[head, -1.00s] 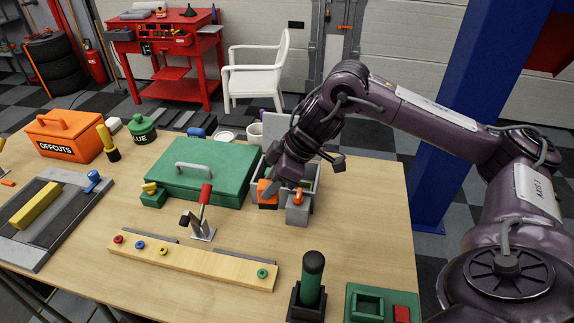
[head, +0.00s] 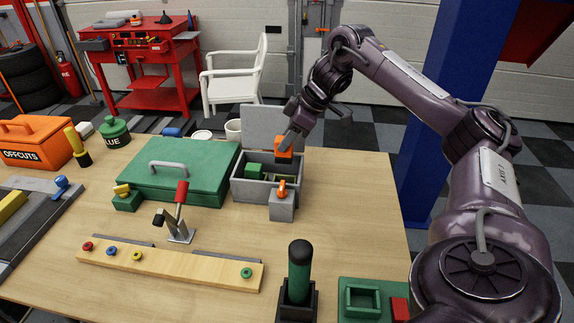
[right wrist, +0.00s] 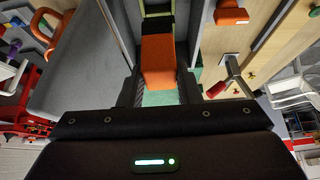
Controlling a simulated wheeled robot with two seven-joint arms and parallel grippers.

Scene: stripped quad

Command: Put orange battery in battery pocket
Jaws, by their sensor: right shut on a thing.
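The orange battery (head: 284,147), with a dark lower end, is held in my right gripper (head: 289,136) above the back right of an open grey box (head: 238,190). In the right wrist view the battery (right wrist: 158,62) sits between the fingers (right wrist: 158,88). The box has its lid (head: 262,126) up and green blocks (head: 254,171) inside; a grey latch with an orange handle (head: 282,190) is on its front. A green block with a square recess (head: 362,300) lies at the front right; I cannot tell which place is the battery pocket. My left gripper is out of view.
A green case (head: 180,172) stands left of the box. A red-handled clamp (head: 181,215) and a wooden strip with coloured rings (head: 165,262) lie in front. A black stand with a green cylinder (head: 299,270) stands near the front. The table right of the box is clear.

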